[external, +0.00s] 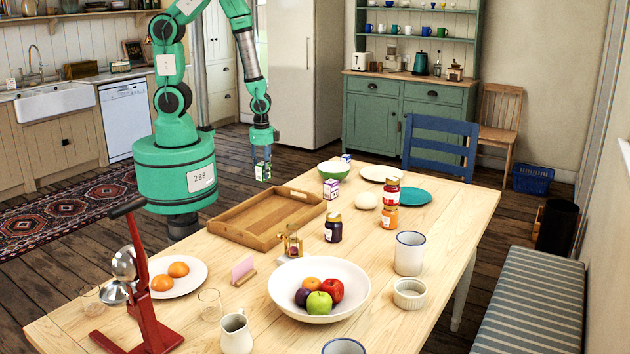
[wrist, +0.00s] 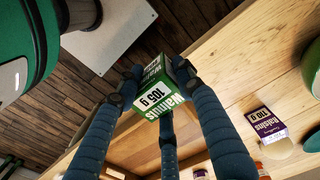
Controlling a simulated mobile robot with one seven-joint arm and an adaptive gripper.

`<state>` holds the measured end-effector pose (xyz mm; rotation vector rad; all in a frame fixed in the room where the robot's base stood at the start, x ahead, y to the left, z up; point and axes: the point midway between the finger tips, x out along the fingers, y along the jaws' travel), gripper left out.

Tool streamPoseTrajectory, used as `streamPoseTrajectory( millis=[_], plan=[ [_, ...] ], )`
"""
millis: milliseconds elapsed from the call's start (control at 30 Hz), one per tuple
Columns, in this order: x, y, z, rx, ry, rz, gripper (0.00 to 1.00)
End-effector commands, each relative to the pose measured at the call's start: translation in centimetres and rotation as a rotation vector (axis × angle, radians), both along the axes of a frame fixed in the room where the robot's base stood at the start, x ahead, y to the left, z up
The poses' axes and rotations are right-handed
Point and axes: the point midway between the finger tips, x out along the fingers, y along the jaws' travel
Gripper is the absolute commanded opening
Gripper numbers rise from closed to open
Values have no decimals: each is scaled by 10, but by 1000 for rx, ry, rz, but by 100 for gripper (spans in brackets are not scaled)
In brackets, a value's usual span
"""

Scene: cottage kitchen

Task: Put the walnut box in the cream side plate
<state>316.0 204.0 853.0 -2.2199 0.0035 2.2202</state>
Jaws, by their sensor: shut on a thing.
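The walnut box (wrist: 165,95) is a small green and white carton with "Walnuts 105 g" on it. My gripper (wrist: 157,88) is shut on it, with its blue padded fingers around the carton. In the external view my gripper (external: 262,160) hangs with the box (external: 263,172) beyond the table's far left edge, above floor level. The cream side plate (external: 379,174) lies at the table's far end, to the right of my gripper. It looks empty. I cannot make the plate out surely in the wrist view.
A wooden tray (external: 225,232) lies near the gripper. A blue chair (external: 440,140) stands behind.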

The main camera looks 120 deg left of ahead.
Motion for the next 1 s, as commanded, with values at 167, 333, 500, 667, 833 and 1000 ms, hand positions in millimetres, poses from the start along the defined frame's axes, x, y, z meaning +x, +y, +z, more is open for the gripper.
streamPoseTrajectory(
  millis=[167, 333, 500, 667, 833, 1000],
  plan=[
    [8, 7, 2, 1, -1, 0, 8],
    [27, 24, 6, 1, -1, 1, 8],
    [58, 53, 12, 1, -2, 2, 8],
    [92, 85, 18, 1, -1, 3, 8],
    [126, 119, 24, 1, -2, 3, 8],
    [154, 149, 30, 0, -1, 4, 8]
  ],
)
